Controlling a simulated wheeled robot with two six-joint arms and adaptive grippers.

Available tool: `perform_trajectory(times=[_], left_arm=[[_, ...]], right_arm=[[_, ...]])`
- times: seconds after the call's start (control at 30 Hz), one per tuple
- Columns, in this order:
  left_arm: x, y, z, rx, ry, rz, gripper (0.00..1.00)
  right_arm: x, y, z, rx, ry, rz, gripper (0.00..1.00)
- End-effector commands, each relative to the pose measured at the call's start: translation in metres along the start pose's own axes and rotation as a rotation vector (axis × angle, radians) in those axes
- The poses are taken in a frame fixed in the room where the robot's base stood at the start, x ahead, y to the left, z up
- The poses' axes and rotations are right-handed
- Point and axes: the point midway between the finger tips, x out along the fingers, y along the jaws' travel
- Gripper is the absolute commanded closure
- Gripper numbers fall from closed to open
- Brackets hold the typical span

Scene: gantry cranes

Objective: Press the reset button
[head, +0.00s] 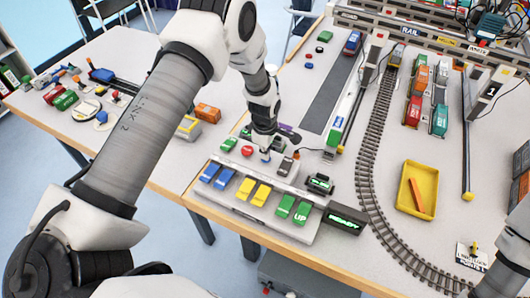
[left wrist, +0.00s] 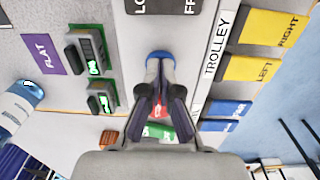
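The control panel (head: 310,228) stands at the table's front edge. A row of buttons runs along its back: a green button (head: 228,143), a red button (head: 247,150) and a blue one (head: 265,156). No reset label is readable. My left gripper (head: 268,150) points down over the blue button, its fingertips close together. In the left wrist view, the fingertips (left wrist: 160,72) overlap a blue and white shape, with the red button (left wrist: 157,110) and green button (left wrist: 157,131) beyond. Whether they touch the blue button is not clear. My right gripper is not in view.
Blue, yellow and green keys line the panel's front, with the yellow keys (head: 253,192) in the middle. Small lit displays (head: 343,220) stand at its right. A curved rail track (head: 368,150) and a yellow tray (head: 418,190) lie further right.

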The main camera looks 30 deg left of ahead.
Motion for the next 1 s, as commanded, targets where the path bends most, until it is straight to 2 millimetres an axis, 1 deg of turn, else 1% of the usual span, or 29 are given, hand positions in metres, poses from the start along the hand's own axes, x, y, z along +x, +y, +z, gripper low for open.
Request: perform_trajectory(times=[0.03,0.27,0.37,0.47,0.63,0.67,0.7,0.9,1.0], left_arm=[[0.009,-0.007,0.000,0.000,0.000,-0.016,1.00],[0.011,-0.009,0.000,0.000,0.000,-0.022,1.00],[0.005,-0.009,0.001,0.001,0.000,-0.021,1.00],[-0.011,-0.007,0.002,0.003,0.001,-0.017,1.00],[-0.055,0.000,0.007,0.013,0.002,-0.001,1.00],[-0.051,0.001,0.006,0.012,0.002,0.002,1.00],[-0.059,0.001,0.006,0.012,0.002,0.003,1.00],[-0.109,0.002,0.006,0.012,0.001,0.005,1.00],[-0.127,0.002,0.006,0.012,0.001,0.004,1.00]], right_arm=[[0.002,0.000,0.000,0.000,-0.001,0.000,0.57],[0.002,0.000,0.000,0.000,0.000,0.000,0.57],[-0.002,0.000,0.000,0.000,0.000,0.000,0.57],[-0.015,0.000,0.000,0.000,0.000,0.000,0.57],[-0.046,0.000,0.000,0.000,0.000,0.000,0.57],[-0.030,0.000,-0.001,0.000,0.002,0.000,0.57],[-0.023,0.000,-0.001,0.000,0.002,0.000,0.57],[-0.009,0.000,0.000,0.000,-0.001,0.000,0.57],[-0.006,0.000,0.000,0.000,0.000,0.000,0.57]])
